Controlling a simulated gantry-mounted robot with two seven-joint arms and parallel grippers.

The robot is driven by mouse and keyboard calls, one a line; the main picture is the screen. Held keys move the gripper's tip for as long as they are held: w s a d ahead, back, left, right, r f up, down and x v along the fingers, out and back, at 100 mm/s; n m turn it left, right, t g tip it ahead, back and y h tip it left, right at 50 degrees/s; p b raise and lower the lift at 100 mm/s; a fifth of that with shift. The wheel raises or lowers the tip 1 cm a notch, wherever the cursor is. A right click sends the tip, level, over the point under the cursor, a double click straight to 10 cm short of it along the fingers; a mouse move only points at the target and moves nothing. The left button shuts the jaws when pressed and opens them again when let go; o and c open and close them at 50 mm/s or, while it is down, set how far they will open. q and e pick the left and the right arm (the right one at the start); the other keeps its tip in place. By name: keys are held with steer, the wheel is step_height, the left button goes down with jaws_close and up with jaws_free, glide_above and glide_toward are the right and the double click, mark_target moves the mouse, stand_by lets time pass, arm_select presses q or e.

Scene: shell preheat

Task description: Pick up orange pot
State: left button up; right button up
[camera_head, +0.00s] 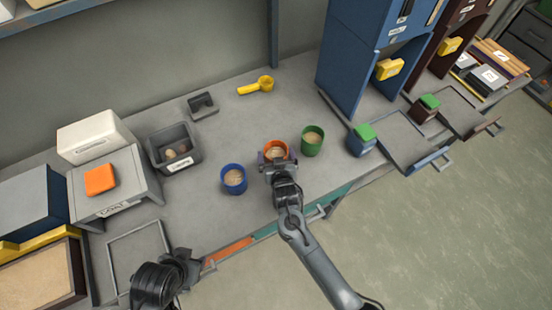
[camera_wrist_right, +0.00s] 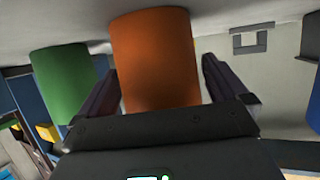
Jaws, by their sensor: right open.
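The orange pot (camera_head: 276,150) stands upright on the grey bench with light brown contents inside. My right gripper (camera_head: 274,156) is at the pot's near side, with its fingers on either side of it. In the right wrist view the orange pot (camera_wrist_right: 155,60) stands between the two open fingers (camera_wrist_right: 160,90), with a visible gap on each side. The left arm (camera_head: 160,280) shows at the bottom left; its fingertips cannot be made out.
A green pot (camera_head: 312,141) stands close on the right of the orange pot, and a blue pot (camera_head: 234,179) on its left. A grey bin (camera_head: 174,147) and a yellow scoop (camera_head: 257,86) are farther back. Blue cabinet (camera_head: 340,60) stands at right.

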steer(key=shift+w+f, duration=0.1)
steer(key=shift+w, duration=0.05)
steer(key=c, duration=1.3)
